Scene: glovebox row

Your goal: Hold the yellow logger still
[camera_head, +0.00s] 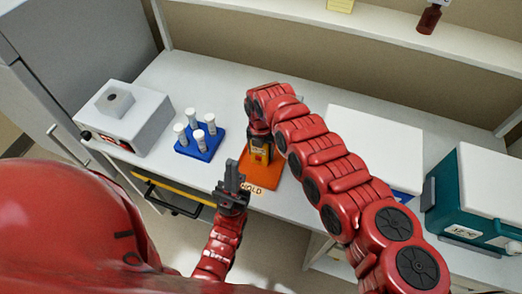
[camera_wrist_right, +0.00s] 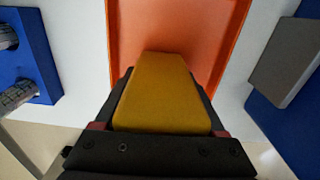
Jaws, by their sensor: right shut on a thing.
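The yellow logger (camera_head: 259,154) stands on an orange mat (camera_head: 274,172) marked with a label that seems to read HOLD. In the right wrist view the logger (camera_wrist_right: 162,95) shows as a yellow block between dark jaws, with the mat (camera_wrist_right: 190,28) beyond it. My right gripper (camera_head: 260,138) comes down from above and is shut on the logger. My left gripper (camera_head: 233,184) is in front of the mat, near the bench's front edge and apart from the logger. Its fingers look close together, but I cannot tell whether they are shut.
A blue rack (camera_head: 203,147) with several white-capped tubes stands left of the mat. A white instrument (camera_head: 127,117) is farther left. A white box (camera_head: 375,140) and a teal box (camera_head: 470,195) stand to the right. A shelf (camera_head: 340,22) runs along the back.

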